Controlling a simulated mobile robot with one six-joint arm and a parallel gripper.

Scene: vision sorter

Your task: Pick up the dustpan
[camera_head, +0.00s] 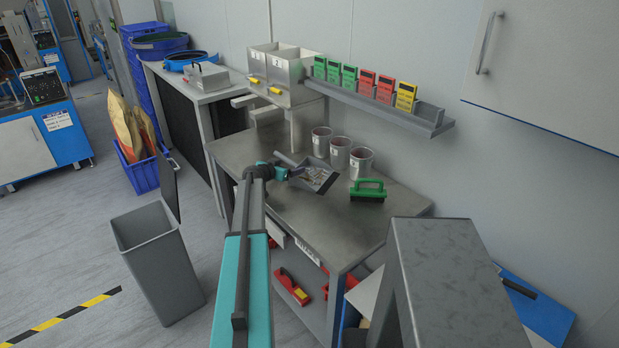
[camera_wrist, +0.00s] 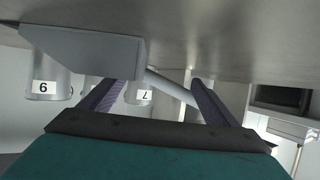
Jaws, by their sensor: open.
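The grey dustpan (camera_head: 322,178) lies on the metal table with small debris in its pan. Its handle points up and left in the head view. My gripper (camera_head: 290,172) is at the handle side of the pan, low over the table. In the wrist view, which looks upside down, the dustpan (camera_wrist: 88,45) shows at upper left and its grey handle slants into the space between the two open fingers of my gripper (camera_wrist: 158,92). The fingers stand apart and I see no grip on the handle. My wrist partly hides the handle in the head view.
Three metal cups (camera_head: 339,153) stand behind the dustpan. A green brush (camera_head: 367,191) stands to its right on the table (camera_head: 300,216). A shelf (camera_head: 385,104) with coloured devices hangs above. A grey bin (camera_head: 160,262) stands on the floor at left.

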